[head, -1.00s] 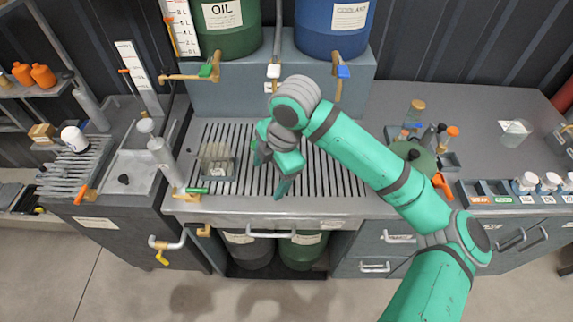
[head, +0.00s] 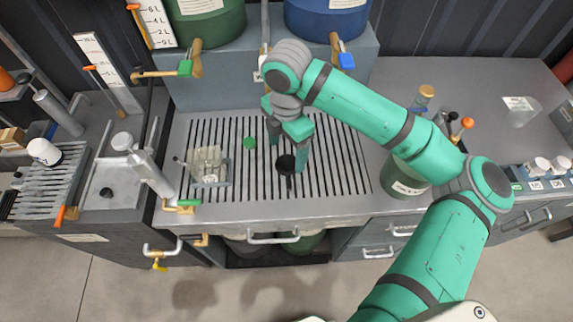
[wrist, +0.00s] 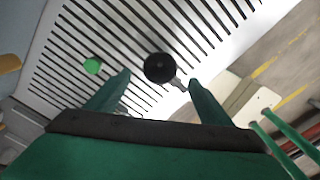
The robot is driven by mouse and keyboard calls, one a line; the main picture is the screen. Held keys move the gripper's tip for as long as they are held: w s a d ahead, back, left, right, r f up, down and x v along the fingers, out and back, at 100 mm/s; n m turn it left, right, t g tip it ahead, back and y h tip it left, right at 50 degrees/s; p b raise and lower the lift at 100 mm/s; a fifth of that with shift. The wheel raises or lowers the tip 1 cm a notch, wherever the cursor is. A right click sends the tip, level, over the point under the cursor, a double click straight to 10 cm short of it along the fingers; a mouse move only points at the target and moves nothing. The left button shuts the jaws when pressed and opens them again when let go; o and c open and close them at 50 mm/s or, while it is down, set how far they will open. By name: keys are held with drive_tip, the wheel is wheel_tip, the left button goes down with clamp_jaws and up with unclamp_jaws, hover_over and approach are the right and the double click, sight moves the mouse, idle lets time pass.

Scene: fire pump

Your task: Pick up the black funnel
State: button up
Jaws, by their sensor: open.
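The black funnel (head: 286,163) stands on the slatted grate (head: 345,170) of the workbench, a dark round mouth with a stem or handle toward the front. In the wrist view the funnel (wrist: 158,67) shows as a black disc just beyond and between the fingertips. My gripper (head: 287,157) is open and empty, pointing down over the grate, with a finger to either side of the funnel in the head view. In the wrist view my gripper's green fingers (wrist: 158,82) are spread apart. I cannot tell whether either finger touches the funnel.
A clear container (head: 208,167) stands on the grate to the left. A small green round thing (head: 249,142) lies between it and my gripper. A green canister (head: 404,178) stands to the right. Blue and green drums with taps stand behind.

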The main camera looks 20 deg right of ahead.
sight(287, 166)
drive_tip(key=shift+a+f, duration=0.1)
drive_tip(key=shift+f, duration=3.75)
drive_tip(key=c, duration=0.6)
drive_tip(key=shift+s, duration=0.1)
drive_tip(key=c, duration=0.5)
